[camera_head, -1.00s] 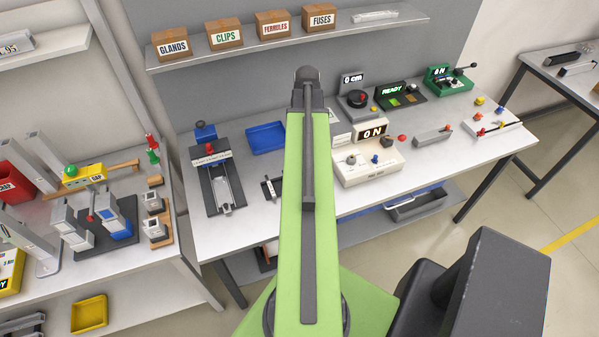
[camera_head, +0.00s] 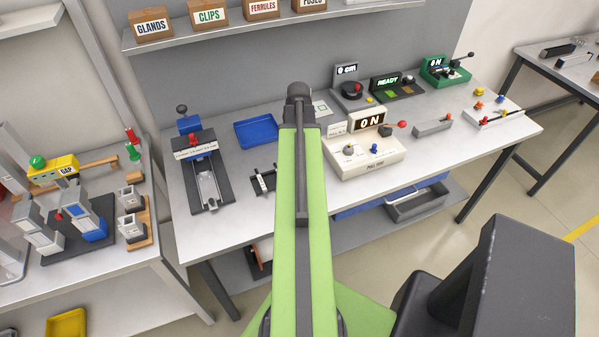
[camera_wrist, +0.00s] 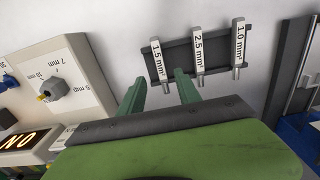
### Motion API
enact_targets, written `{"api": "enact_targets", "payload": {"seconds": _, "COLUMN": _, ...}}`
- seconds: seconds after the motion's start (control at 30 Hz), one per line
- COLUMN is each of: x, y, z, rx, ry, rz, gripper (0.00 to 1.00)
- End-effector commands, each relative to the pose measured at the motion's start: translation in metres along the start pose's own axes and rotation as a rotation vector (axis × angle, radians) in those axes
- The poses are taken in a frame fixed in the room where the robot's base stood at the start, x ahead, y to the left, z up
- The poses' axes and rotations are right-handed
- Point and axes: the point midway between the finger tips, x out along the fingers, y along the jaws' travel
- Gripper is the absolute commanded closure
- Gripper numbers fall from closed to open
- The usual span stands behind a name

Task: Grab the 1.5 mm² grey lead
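In the wrist view, a dark rack (camera_wrist: 180,60) holds three leads with white labels in a row. The 1.5 mm² lead (camera_wrist: 158,60) is on the left, the 2.5 mm² lead (camera_wrist: 198,50) in the middle and the 1.0 mm² lead (camera_wrist: 238,45) on the right. My gripper (camera_wrist: 160,80) is open, its two green fingers apart. The 1.5 mm² lead's grey lower end shows between the fingertips in the picture; contact cannot be told. In the head view the small rack (camera_head: 263,181) lies on the bench left of my arm, and my gripper is hidden.
A white unit with an "ON" display (camera_head: 365,155) stands right of the rack; it also shows at left in the wrist view (camera_wrist: 70,80). A black-based fixture (camera_head: 203,180) stands left, a blue tray (camera_head: 256,132) behind. Bench (camera_head: 240,225) in front of the rack is clear.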

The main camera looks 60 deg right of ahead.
Motion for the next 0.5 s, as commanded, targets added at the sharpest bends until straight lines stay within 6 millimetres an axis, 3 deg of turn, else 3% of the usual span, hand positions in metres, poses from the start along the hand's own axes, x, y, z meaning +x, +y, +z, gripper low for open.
{"api": "enact_targets", "payload": {"seconds": 0.23, "x": 0.046, "y": -0.002, "z": 0.004, "rx": 0.000, "ry": 0.000, "rz": 0.000, "gripper": 0.60}}
{"api": "enact_targets", "payload": {"seconds": 0.5, "x": 0.047, "y": -0.001, "z": 0.004, "rx": 0.001, "ry": 0.000, "rz": 0.000, "gripper": 0.60}}
